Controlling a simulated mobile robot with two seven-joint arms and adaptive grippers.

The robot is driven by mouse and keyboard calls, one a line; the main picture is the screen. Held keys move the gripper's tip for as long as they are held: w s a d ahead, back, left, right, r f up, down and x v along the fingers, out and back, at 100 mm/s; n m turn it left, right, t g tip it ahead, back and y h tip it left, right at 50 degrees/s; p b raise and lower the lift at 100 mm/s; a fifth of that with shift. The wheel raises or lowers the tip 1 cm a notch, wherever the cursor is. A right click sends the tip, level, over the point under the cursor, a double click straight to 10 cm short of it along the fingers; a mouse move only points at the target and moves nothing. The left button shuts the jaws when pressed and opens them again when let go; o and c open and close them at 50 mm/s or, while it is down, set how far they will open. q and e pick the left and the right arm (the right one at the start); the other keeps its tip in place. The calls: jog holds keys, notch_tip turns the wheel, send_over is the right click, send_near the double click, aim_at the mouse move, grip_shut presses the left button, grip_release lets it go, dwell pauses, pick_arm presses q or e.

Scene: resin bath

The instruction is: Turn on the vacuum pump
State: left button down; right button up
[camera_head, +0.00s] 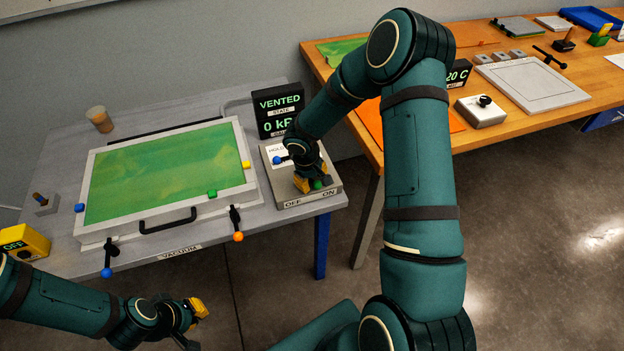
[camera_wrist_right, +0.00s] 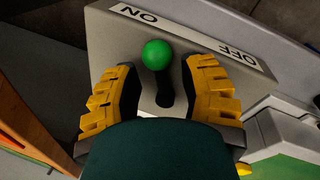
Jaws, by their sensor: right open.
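The pump switch box (camera_head: 290,201), grey with an OFF/ON label along its front, stands at the right end of the grey table. Its black lever (camera_wrist_right: 165,90) with a green ball knob (camera_wrist_right: 156,54) leans toward the ON end; the knob (camera_head: 317,184) also shows in the head view. My right gripper (camera_wrist_right: 158,75) is open, its yellow-and-black fingers on either side of the lever, with gaps visible. In the head view my right gripper (camera_head: 310,181) hides part of the box. My left gripper (camera_head: 190,312) hangs in front of the table, its opening unclear.
A display (camera_head: 279,108) behind the box reads VENTED and 0. A blue knob (camera_head: 277,160) sits at the box's left. A framed green tray (camera_head: 165,172) with clamp levers fills the table. A wooden table (camera_head: 480,140) stands to the right.

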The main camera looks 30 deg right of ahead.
grip_shut()
jog(key=shift+f, duration=0.1)
jog(key=shift+s+f, duration=0.1)
jog(key=shift+s, duration=0.05)
jog(key=shift+f+b, duration=0.1)
jog(key=shift+b, duration=0.2)
jog(key=shift+s+d+n+b, duration=0.1)
jog(key=shift+d+n+b, duration=0.2)
jog(key=shift+n+b, duration=0.45)
grip_release()
jog(key=shift+d, duration=0.1)
